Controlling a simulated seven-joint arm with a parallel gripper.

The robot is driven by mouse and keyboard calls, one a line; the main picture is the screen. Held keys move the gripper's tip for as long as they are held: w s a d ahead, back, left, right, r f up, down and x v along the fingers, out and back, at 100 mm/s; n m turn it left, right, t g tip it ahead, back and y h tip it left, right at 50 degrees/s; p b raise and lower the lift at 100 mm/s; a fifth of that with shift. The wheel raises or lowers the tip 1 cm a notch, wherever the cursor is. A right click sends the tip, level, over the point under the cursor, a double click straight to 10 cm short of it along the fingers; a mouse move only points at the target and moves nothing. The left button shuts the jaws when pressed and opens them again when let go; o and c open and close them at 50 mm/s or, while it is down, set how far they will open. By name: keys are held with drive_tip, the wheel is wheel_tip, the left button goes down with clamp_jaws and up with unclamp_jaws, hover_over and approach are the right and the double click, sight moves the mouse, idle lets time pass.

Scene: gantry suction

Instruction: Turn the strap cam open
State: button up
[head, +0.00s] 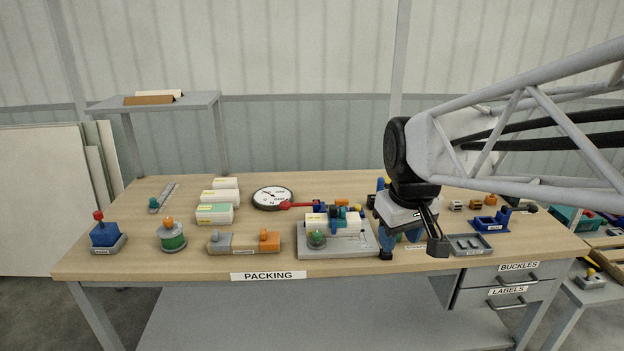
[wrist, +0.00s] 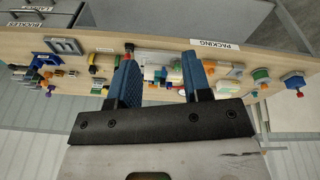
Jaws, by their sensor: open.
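My gripper (head: 412,250) hangs over the front right-centre of the packing bench in the head view, its two fingers spread apart. In the wrist view my gripper (wrist: 158,68) has blue finger pads and nothing between them up close. I cannot tell for certain which fixture is the strap cam, as the small labels are unreadable. A grey-and-orange strap-like piece (head: 243,242) lies left of centre. A grey plate (head: 340,252) in the middle carries a white box, a green knob and coloured parts. My gripper is to the right of both and partly hides what stands behind it.
On the bench (head: 150,262) stand a blue block with a red knob (head: 105,235), a green spool (head: 172,236), a round dial (head: 273,198), a grey tray (head: 468,245) and a blue fixture (head: 490,221). Bare wood shows at the back left.

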drive_tip(key=w+n, duration=0.4)
drive_tip(key=w, duration=1.1)
drive_tip(key=n+g, duration=0.2)
drive_tip(key=n, duration=0.8)
hover_over(342, 200)
wheel_tip(342, 200, down, 18)
drive_tip(key=shift+f, duration=0.25)
drive_tip(key=shift+w+f+n, duration=0.1)
drive_tip(key=shift+w+n, duration=0.05)
drive_tip(key=shift+n, duration=0.15)
drive_tip(key=shift+f, duration=3.9)
